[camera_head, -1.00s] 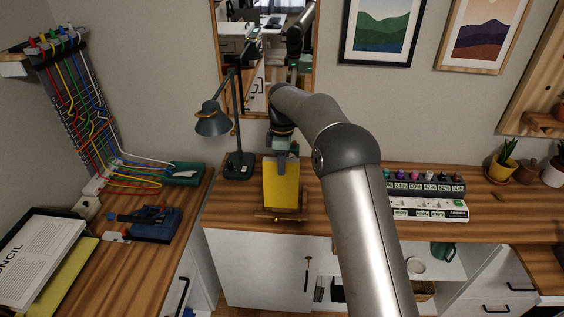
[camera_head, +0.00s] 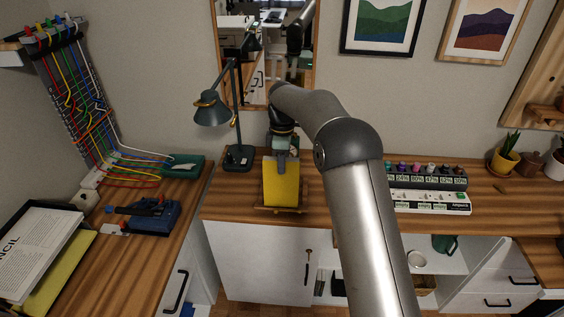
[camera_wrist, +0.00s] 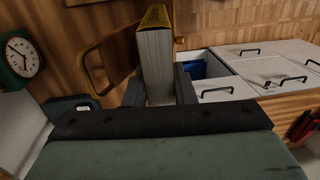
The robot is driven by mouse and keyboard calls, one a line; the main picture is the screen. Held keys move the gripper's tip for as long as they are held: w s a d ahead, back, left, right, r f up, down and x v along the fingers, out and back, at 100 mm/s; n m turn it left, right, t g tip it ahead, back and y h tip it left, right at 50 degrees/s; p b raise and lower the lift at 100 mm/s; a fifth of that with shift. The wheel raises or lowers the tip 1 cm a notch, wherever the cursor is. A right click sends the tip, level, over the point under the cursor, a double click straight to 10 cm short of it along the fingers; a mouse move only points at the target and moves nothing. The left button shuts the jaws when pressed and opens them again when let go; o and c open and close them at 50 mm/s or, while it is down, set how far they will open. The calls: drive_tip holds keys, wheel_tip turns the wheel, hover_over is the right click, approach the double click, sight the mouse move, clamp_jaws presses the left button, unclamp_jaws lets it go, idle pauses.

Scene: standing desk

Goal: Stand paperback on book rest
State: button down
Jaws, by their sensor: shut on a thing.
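The yellow paperback (camera_head: 281,186) is upright, its cover facing me in the head view. My gripper (camera_head: 281,162) is shut on its top edge. In the wrist view, the white page block of the paperback (camera_wrist: 155,62) is between the two dark fingers of my gripper (camera_wrist: 160,88). The wooden book rest (camera_head: 262,209) is on the desk at the paperback's lower end; its front lip shows just below the book. Most of the rest is hidden behind the paperback, and I cannot tell whether the book's bottom touches it.
A dark desk lamp (camera_head: 238,158) stands close to the left of my gripper. A mirror (camera_head: 263,80) hangs behind. A white power strip (camera_head: 430,202) and a row of labelled bottles lie right of my arm. Bare desk (camera_head: 228,202) shows left of the rest.

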drive_tip(key=c, duration=1.1)
unclamp_jaws()
wheel_tip(320, 180, up, 17)
drive_tip(key=w+p, duration=0.2)
drive_tip(key=s+d+r+m, duration=0.4)
drive_tip(key=s+d, duration=0.1)
drive_tip(key=s+d+m+t, duration=0.1)
drive_tip(key=s+d+m, duration=0.5)
drive_tip(key=s, duration=0.5)
drive_tip(key=s+d+f+m, duration=0.2)
drive_tip(key=s+f, duration=0.2)
drive_tip(key=s, duration=0.4)
drive_tip(key=s+d+f+m, duration=0.3)
drive_tip(key=s+f, duration=0.1)
drive_tip(key=s, duration=0.5)
drive_tip(key=s+d+f+m+t, duration=0.1)
drive_tip(key=s+d+f+m, duration=0.1)
drive_tip(key=s, duration=0.6)
drive_tip(key=shift+s+d+f+m, duration=0.1)
drive_tip(key=shift+d+f+m, duration=0.2)
drive_tip(key=shift+f, duration=0.35)
drive_tip(key=shift+s+d+f+m, duration=0.1)
drive_tip(key=shift+d+f, duration=0.25)
drive_tip(key=shift+f, duration=0.25)
